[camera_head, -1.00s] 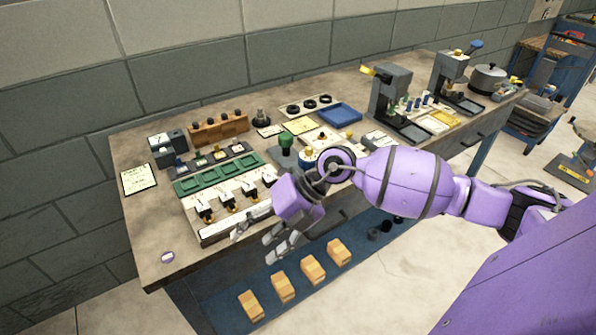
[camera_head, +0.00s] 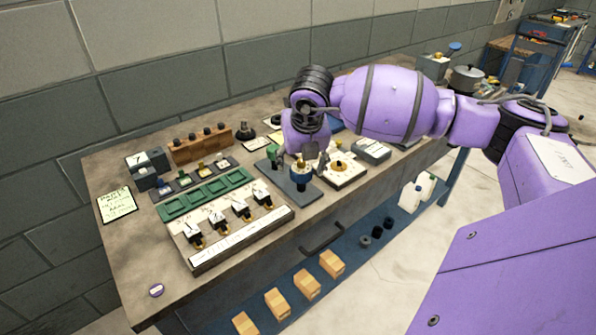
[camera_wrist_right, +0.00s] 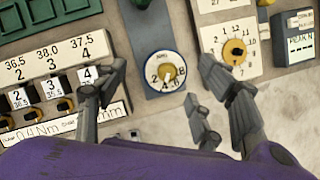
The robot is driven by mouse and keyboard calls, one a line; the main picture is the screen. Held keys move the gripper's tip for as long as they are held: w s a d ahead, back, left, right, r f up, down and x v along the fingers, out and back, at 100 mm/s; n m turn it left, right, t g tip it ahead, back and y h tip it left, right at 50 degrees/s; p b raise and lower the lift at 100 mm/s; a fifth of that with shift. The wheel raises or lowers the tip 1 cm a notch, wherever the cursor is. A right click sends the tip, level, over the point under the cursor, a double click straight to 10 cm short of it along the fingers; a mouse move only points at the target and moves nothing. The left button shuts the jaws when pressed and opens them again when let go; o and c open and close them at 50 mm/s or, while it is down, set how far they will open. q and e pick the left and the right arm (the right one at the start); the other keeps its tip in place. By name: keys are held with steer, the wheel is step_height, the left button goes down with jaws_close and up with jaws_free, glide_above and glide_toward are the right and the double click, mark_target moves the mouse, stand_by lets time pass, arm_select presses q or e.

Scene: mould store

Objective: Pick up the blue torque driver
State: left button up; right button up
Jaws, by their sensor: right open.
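The blue torque driver (camera_head: 300,176) stands upright in a dark stand near the front middle of the bench. In the wrist view I look down on its round white numbered top with a yellow centre and blue rim (camera_wrist_right: 165,72). My right gripper (camera_head: 308,160) is open, pointing down right by the driver; its fingers partly overlap that area in the head view. In the wrist view the fingers of my right gripper (camera_wrist_right: 163,76) are spread to the left and right of the driver's top. I cannot tell their height against it. My left gripper is not in view.
A green-handled tool (camera_head: 272,154) stands just left of the driver. A white dial plate (camera_head: 343,171) lies to its right. A rack with numbered tags (camera_head: 240,232) and green trays (camera_head: 206,194) lie left. The bench's front left corner is mostly bare.

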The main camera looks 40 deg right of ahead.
mark_target(301, 169)
steer(key=shift+d+f, duration=0.25)
steer(key=shift+f, duration=0.65)
steer(key=x, duration=0.3)
steer(key=shift+w+f+p, duration=0.1)
steer(key=shift+f+p, duration=0.2)
steer(key=shift+p, duration=0.05)
steer(key=shift+d+f, duration=0.1)
steer(key=shift+f, duration=0.15)
steer(key=shift+c, duration=0.7)
steer(key=c, duration=1.2)
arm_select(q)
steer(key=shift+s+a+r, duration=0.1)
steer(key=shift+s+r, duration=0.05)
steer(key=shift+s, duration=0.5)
arm_select(e)
steer(key=shift+c, duration=0.2)
steer(key=shift+r, duration=0.1)
steer(key=shift+c, duration=0.2)
